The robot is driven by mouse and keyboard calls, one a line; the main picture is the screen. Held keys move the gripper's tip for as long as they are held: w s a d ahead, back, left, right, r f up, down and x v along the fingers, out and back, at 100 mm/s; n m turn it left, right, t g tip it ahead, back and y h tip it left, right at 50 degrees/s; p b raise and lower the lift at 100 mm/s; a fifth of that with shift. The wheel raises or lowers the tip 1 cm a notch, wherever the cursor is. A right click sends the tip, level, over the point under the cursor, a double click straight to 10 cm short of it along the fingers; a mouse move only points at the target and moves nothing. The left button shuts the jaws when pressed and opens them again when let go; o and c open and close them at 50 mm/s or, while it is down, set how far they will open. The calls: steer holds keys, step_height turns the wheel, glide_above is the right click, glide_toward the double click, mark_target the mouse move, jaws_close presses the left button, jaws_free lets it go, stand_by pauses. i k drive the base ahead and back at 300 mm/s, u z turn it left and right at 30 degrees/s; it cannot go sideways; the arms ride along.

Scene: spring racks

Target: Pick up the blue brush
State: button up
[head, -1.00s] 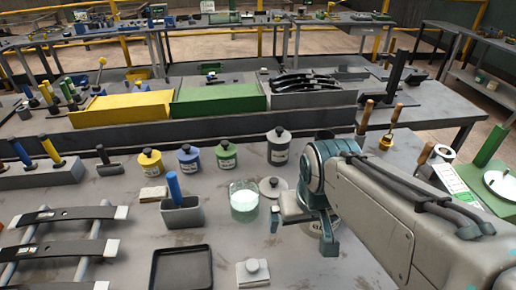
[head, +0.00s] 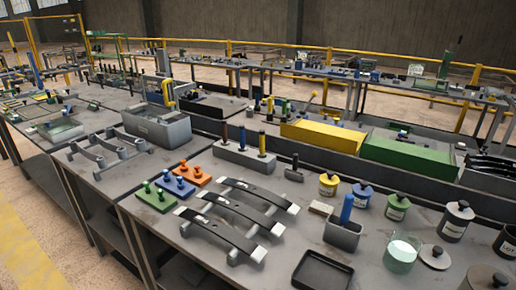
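A blue handle (head: 347,209) stands upright in a small grey holder (head: 342,238) on the near workbench, right of centre. It looks like the blue brush, but its lower part is hidden inside the holder. My gripper is not in view in the head view now.
A black tray (head: 322,271) lies in front of the holder. Dark leaf springs on a rack (head: 237,218) lie to its left. Several lidded pots, including a blue one (head: 362,195), and a glass beaker (head: 401,253) stand to its right. A block (head: 245,158) of upright handled tools stands behind.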

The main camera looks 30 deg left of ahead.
mark_target(242, 149)
steer(key=u, duration=1.8)
steer(key=k, duration=0.3)
steer(key=z, duration=0.3)
